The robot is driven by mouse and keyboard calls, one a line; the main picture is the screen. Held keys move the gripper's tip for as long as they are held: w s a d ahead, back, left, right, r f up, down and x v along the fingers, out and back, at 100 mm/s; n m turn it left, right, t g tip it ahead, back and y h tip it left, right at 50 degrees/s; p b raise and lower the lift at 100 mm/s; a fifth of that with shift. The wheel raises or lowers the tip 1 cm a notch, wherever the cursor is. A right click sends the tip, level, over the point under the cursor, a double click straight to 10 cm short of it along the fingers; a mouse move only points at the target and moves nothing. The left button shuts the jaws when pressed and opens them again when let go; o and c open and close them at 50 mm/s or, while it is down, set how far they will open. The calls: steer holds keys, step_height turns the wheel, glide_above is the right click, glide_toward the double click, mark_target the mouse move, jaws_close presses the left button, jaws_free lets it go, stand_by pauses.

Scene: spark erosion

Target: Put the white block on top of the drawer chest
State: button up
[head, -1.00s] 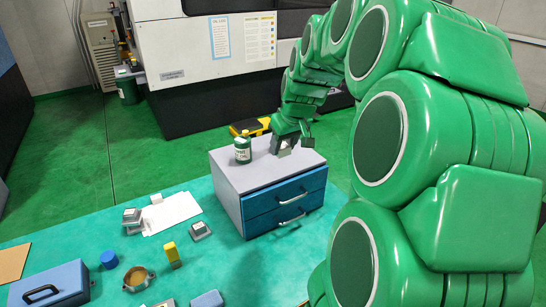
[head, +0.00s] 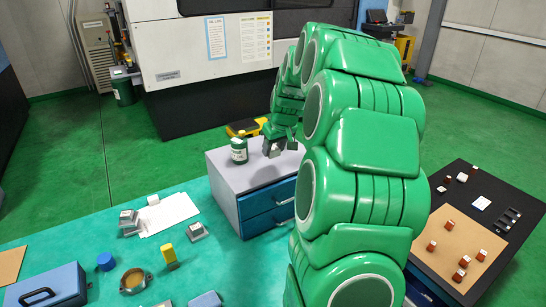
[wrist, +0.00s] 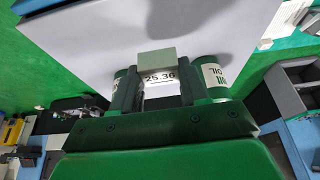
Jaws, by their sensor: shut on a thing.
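My gripper (wrist: 158,88) is shut on the white block (wrist: 158,62), a small pale block marked 25.36, seen between the two dark fingers in the wrist view. The block's upper face looks greyish there. In the head view my gripper (head: 273,147) points down at the top of the drawer chest (head: 232,170), which is grey with blue drawers. The chest top also shows in the wrist view (wrist: 90,30). I cannot tell whether the block touches the top. My fingers hide most of the block in the head view.
A green labelled bottle (head: 239,150) stands on the chest just left of my gripper. Left of the chest, the green table holds white paper (head: 170,214), a small white piece (head: 153,199), grey blocks (head: 197,232) and a blue toolbox (head: 50,287). A dark table (head: 480,180) stands at right.

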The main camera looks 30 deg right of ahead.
mark_target(273, 166)
steer(key=shift+w+d+f, duration=0.3)
steer(key=shift+w+f, duration=0.4)
steer(key=shift+f, duration=1.6)
steer(key=shift+f, duration=0.1)
steer(key=o, duration=1.2)
